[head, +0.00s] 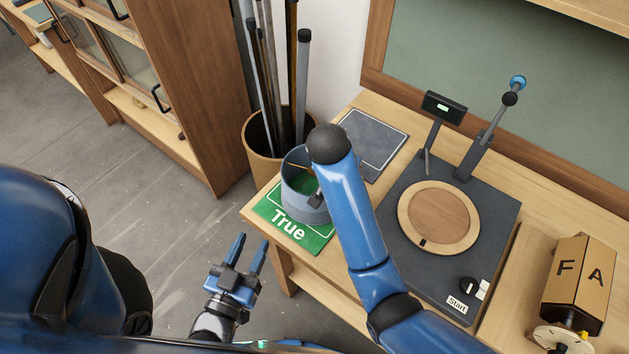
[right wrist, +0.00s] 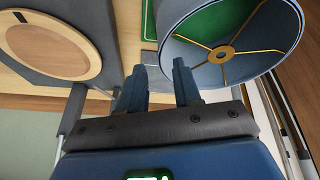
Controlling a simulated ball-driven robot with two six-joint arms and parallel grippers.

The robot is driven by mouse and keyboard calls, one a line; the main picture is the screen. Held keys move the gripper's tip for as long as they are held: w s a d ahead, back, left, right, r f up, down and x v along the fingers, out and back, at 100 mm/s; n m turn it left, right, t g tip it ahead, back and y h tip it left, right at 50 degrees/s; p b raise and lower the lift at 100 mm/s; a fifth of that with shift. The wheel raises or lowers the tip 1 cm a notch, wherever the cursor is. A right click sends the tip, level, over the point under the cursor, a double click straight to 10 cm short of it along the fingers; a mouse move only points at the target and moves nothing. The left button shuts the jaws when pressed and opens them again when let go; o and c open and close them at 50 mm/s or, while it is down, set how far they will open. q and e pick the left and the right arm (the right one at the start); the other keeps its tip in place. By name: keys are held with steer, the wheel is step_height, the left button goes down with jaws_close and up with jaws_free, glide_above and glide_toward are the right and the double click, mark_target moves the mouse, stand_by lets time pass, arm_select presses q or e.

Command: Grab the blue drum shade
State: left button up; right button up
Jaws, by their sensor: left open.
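The blue-grey drum shade (head: 293,208) stands on the green mat (head: 311,243) marked "True" at the bench's left corner. My right arm covers part of it in the head view. In the right wrist view the shade (right wrist: 272,67) is at the upper right, its open end with brass spokes facing the camera. My right gripper (right wrist: 158,67) is open at the shade's near-left rim. The rim appears between the fingers, but I cannot tell if they touch it. The head view mostly hides this gripper. My left gripper (head: 249,245) is open and empty, over the floor beside the bench.
A bin (head: 260,150) of tubes stands behind the shade. A dark mat (head: 373,140) lies beside it. A dark machine with a round wooden plate (head: 439,218) and a lever (head: 490,130) fills the bench middle. A cardboard box (head: 580,275) is at the right.

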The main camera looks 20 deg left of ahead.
steer(key=shift+p+x, duration=0.65)
steer(key=shift+x, duration=3.95)
steer(key=shift+w, duration=0.1)
jaws_close()
